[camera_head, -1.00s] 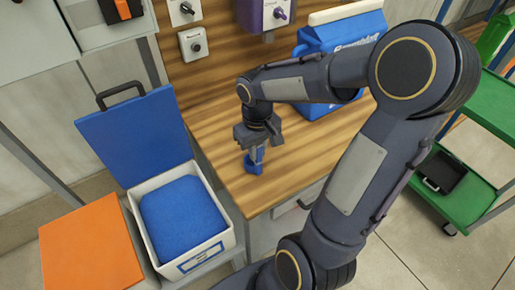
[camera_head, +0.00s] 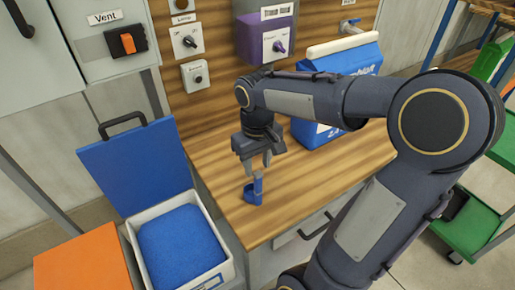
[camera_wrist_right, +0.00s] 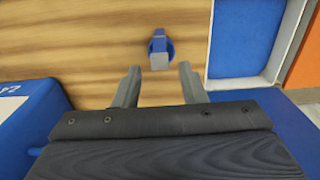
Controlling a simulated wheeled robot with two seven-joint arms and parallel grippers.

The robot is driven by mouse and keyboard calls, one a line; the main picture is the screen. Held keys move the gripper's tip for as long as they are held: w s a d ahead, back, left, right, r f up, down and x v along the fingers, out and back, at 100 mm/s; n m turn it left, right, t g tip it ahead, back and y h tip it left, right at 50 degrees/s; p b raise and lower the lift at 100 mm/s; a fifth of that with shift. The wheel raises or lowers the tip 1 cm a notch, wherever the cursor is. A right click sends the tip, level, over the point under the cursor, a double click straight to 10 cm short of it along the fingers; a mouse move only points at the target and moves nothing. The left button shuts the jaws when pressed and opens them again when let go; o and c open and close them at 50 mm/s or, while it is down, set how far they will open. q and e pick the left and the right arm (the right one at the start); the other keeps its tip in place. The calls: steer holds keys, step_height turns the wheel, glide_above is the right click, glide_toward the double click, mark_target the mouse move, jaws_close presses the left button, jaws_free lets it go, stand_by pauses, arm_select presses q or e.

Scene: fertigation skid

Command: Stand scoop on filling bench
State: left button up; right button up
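The blue scoop (camera_head: 254,190) stands upright on the wooden top of the filling bench (camera_head: 310,181), near its front left edge. In the right wrist view the scoop (camera_wrist_right: 161,47) shows from above, with a grey end on its handle, beyond the fingertips. My right gripper (camera_head: 258,165) is just above and behind the scoop in the head view, its fingers apart and empty. The two open fingers also show in the right wrist view (camera_wrist_right: 158,72), with bare wood between them and the scoop. My left gripper is not in view.
A white bin (camera_head: 226,272) with blue contents and a raised blue lid (camera_head: 135,165) stands left of the bench. An orange lid (camera_head: 82,265) is beside it. A blue-and-white bag (camera_head: 355,65) stands at the back of the bench. The front right bench top is clear.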

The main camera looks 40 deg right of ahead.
step_height(320, 180, up, 5)
steer(key=s+a+f+t+y, duration=0.3)
steer(key=s+a+f+t, duration=0.1)
steer(key=s+a, duration=0.6)
steer(key=shift+s+a+t+y, duration=0.25)
steer(key=shift+s+t+y, duration=0.15)
steer(key=shift+s+t, duration=0.5)
steer(key=shift+f, duration=0.1)
